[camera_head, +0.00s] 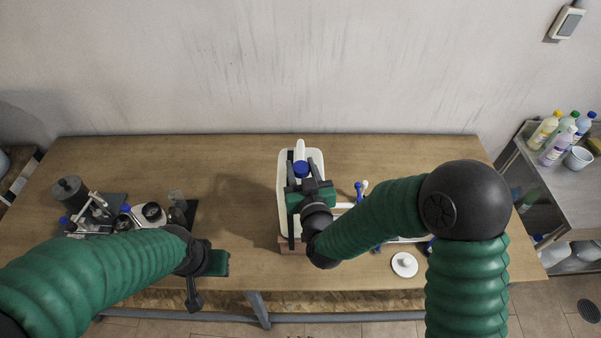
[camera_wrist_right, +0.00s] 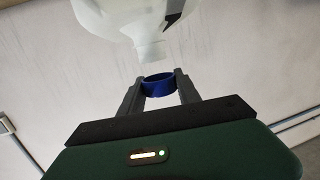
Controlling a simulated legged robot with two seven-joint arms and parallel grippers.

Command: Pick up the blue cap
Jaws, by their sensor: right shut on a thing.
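The blue cap (camera_wrist_right: 158,84) is between the two fingers of my right gripper (camera_wrist_right: 160,92), which is shut on it. In the head view the blue cap (camera_head: 301,169) shows at the fingers of the right gripper (camera_head: 301,172), over the white detergent drum (camera_head: 285,215). In the wrist view the drum's bare white neck (camera_wrist_right: 150,50) is just beyond the cap, with a small gap between them. My left gripper (camera_head: 196,285) is low at the table's front left; its fingers show poorly and I cannot tell whether it is open.
A dark device with metal parts (camera_head: 92,212) and a white container with a black cap (camera_head: 150,213) stand on the left of the wooden table (camera_head: 390,152). A round white lid (camera_head: 404,265) lies front right. A side shelf (camera_head: 555,177) holds several bottles.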

